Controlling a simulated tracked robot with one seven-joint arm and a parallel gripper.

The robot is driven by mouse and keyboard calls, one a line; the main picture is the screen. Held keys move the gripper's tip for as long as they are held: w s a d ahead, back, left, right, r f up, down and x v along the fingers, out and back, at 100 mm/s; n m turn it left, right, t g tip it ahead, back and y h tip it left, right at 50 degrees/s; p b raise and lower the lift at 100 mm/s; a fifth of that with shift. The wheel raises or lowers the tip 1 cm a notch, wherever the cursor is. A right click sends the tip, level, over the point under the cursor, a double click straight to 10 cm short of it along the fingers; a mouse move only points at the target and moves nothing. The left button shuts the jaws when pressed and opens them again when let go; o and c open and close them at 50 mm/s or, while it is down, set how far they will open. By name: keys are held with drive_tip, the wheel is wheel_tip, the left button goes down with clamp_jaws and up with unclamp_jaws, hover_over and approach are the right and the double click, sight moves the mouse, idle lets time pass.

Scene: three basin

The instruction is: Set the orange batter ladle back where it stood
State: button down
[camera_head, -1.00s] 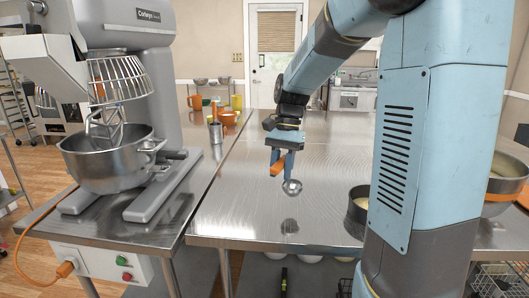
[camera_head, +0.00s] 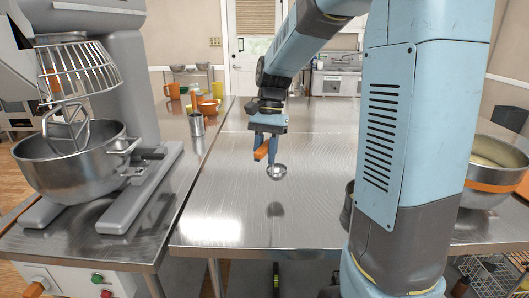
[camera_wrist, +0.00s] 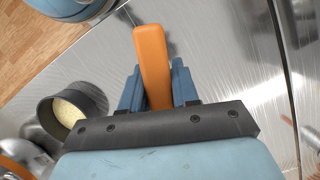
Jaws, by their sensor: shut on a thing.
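The orange batter ladle (camera_head: 262,151) has an orange handle and a round metal bowl (camera_head: 277,171). My gripper (camera_head: 266,147) is shut on its handle and holds it above the steel table (camera_head: 310,205), with the bowl's reflection below it. In the wrist view the orange handle (camera_wrist: 153,60) stands between the two blue fingers; the ladle's bowl is hidden there.
A stand mixer with a steel bowl (camera_head: 70,165) stands on the left. A metal canister (camera_head: 196,124) and orange containers (camera_head: 207,106) stand behind it. The table's middle is clear.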

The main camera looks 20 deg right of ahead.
drive_tip(key=shift+a, duration=0.1)
drive_tip(key=shift+f, duration=2.95)
drive_tip(key=c, duration=0.8)
unclamp_jaws()
drive_tip(key=shift+o, duration=0.2)
drive_tip(key=shift+v, duration=1.45)
